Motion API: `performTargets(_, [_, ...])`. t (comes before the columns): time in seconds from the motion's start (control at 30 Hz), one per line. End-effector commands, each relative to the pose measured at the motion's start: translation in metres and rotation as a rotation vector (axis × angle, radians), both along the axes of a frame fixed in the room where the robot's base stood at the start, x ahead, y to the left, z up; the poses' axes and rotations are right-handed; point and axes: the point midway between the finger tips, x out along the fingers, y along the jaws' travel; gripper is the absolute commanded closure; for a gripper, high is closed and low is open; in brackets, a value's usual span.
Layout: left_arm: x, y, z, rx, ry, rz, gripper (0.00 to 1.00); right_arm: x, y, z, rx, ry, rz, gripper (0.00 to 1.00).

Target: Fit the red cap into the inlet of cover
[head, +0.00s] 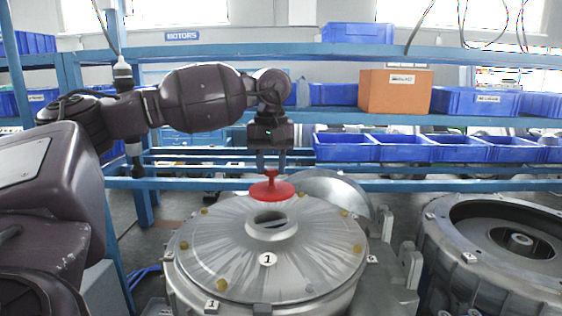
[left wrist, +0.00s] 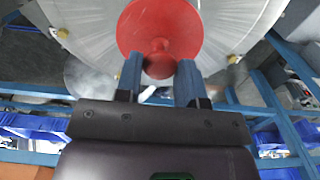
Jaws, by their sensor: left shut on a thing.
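My left gripper (head: 270,170) is shut on the knob of the red cap (head: 266,191), with its fingers pointing down. The cap hangs with its disc facing down, and in the head view it shows just above and behind the inlet (head: 271,220). The inlet is an open round hole in the middle of the silvery cover (head: 220,255), marked 1. In the left wrist view the cap (left wrist: 165,25) lies in front of the cover, its knob between the blue fingertips (left wrist: 159,68). The cap hides the inlet there. The gap between cap and cover cannot be judged exactly. My right gripper is out of view.
A second, open housing (head: 500,240) stands at the right. Yellow bolts ring the cover. Behind is a blue rack with blue bins (head: 405,148) and an orange box (head: 395,92). A curved metal part (head: 335,190) stands right behind the cover.

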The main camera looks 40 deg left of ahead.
Motion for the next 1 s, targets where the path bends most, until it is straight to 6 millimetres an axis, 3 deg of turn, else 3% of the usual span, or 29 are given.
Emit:
performTargets(0.47, [-0.001, -0.001, 0.000, 0.000, -0.001, -0.029, 0.89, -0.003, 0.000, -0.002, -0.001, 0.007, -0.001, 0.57])
performTargets(1.0, [-0.001, -0.001, -0.039, 0.000, -0.001, -0.027, 0.89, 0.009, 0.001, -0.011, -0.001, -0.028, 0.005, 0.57])
